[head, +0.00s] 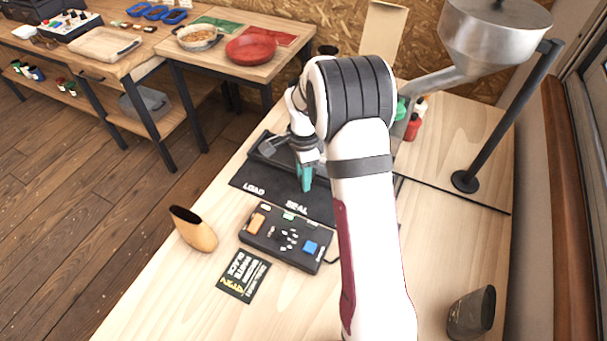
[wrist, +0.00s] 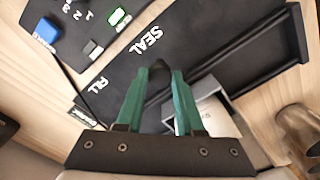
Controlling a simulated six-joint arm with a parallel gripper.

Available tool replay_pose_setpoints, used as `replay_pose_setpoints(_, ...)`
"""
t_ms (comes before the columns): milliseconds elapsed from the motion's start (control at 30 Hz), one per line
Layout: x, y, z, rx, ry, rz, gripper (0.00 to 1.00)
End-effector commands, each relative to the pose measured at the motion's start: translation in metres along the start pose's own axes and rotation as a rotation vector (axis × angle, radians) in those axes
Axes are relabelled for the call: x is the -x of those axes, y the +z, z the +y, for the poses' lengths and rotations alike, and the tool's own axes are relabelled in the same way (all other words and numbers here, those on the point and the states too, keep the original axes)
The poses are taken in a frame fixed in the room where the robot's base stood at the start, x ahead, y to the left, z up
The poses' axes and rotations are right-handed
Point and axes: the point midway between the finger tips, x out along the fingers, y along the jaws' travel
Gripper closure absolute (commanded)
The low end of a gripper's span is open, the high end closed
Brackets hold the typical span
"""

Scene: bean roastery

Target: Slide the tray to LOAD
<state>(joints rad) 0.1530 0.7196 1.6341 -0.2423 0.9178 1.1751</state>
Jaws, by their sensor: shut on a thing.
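My gripper (head: 305,184) is low over the black station board (head: 245,178), with its teal fingers by the word SEAL. In the wrist view the gripper (wrist: 158,74) is shut on a small dark piece between its fingertips, seemingly the tray's handle. The tray (wrist: 207,88) seems to be the grey, open-topped box beside the right finger, with something whitish in it; the fingers hide part of it. LOAD (head: 254,188) is marked at the board's left end in the head view, left of SEAL (head: 297,205). FILL (wrist: 99,84) shows in the wrist view.
A button panel (head: 288,238) stands in front of the board. A tan scoop-like cup (head: 194,229) and a black card (head: 243,276) lie nearby. A steel hopper (head: 488,35) stands behind at the right, and a dark cup (head: 471,313) at the front right.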

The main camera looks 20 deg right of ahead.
Motion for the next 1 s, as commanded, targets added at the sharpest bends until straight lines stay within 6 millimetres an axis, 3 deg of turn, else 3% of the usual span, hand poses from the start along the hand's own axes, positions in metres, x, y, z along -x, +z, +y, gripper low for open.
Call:
replay_pose_setpoints(533, 0.001, 0.004, -0.004, 0.001, -0.001, -0.001, 1.00)
replay_pose_setpoints(1000, 0.001, 0.061, -0.063, 0.003, -0.003, 0.000, 1.00)
